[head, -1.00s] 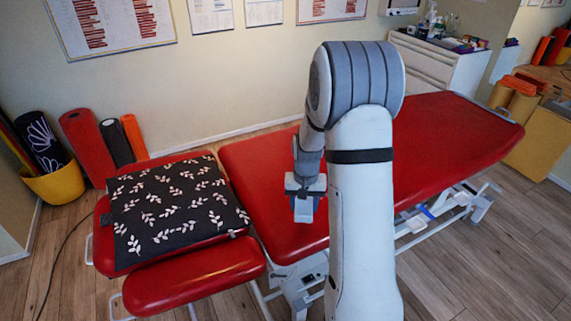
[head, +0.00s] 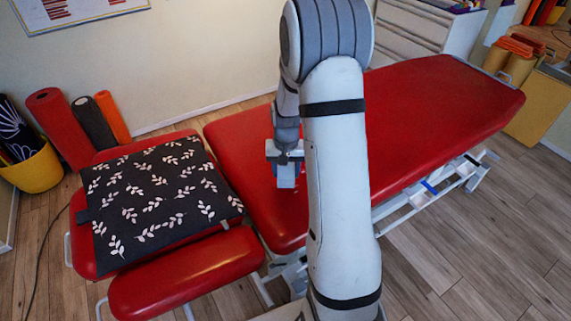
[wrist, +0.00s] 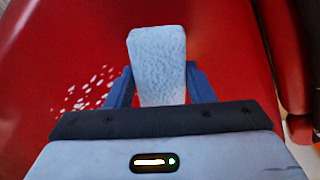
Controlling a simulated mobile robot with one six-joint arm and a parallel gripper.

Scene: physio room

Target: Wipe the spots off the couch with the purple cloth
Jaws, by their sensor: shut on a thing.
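The red couch (head: 430,100) runs from the middle to the upper right in the head view, and its red surface (wrist: 230,55) fills most of the wrist view. A cluster of white spots (wrist: 92,88) lies on it, left of my gripper in the wrist view. My gripper (head: 285,175) is over the near-left part of the couch, shut on a pale blue, rough-textured block (wrist: 158,62). I cannot tell whether the block touches the couch. No purple cloth shows. My arm hides part of the couch in the head view.
A dark leaf-patterned cushion (head: 150,195) lies on the couch's head section at left. A red armrest pad (head: 185,273) is in front of it. Foam rolls and a yellow basket (head: 38,172) stand at far left. A white drawer cabinet (head: 415,30) stands behind.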

